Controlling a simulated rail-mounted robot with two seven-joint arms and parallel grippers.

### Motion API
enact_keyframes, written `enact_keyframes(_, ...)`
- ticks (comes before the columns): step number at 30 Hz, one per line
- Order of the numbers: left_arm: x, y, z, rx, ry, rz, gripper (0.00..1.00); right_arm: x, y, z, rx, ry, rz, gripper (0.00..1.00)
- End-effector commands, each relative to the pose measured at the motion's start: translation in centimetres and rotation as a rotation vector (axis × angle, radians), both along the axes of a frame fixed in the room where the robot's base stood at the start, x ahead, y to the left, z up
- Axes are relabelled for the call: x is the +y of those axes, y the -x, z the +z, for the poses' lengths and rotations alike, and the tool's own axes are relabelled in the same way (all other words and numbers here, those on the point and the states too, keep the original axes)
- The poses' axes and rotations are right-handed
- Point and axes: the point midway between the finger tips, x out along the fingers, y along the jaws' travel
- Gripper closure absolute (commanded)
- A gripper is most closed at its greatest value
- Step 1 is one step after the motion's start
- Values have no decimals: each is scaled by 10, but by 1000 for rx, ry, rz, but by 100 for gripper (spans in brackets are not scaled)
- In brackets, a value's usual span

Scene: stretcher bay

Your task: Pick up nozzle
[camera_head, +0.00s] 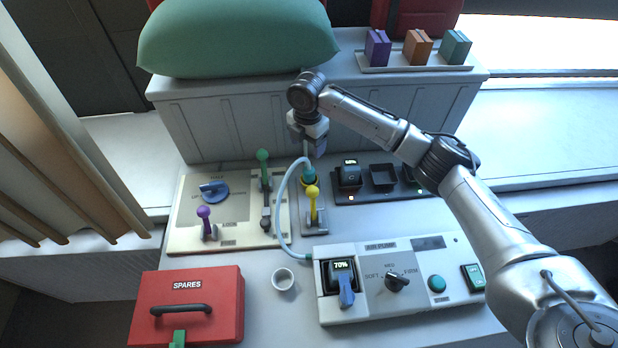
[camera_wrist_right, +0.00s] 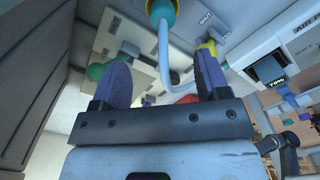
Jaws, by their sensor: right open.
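The nozzle (camera_head: 308,174) is a teal piece with a yellow collar, at the end of a pale blue hose (camera_head: 281,205). It stands at the back of a small grey mount, behind a yellow lever (camera_head: 313,198). In the right wrist view the nozzle (camera_wrist_right: 161,10) is at the top edge, partly cut off, beyond the fingertips. My right gripper (camera_head: 316,147) is just above and behind the nozzle, apart from it in the picture. Its two dark fingers (camera_wrist_right: 163,72) are spread, with nothing held between them. My left gripper is not in view.
An air pump box (camera_head: 410,262) is in front, joined to the hose. A switch panel (camera_head: 380,184) is right of the nozzle; a cream lever panel (camera_head: 232,222) is left. A white cup (camera_head: 284,279) and red spares box (camera_head: 188,302) stand in front.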

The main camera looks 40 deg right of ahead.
Motion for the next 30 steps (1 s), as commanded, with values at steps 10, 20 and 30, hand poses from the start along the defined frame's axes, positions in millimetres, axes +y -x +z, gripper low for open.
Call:
enact_keyframes(10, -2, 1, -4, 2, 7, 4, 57, 1, 1, -56, 2, 0, 0, 31)
enact_keyframes(20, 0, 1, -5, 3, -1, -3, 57, 0, 1, -75, 1, 1, -1, 31)
enact_keyframes(30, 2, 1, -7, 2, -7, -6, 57, -1, 4, -114, 1, 0, -1, 31)
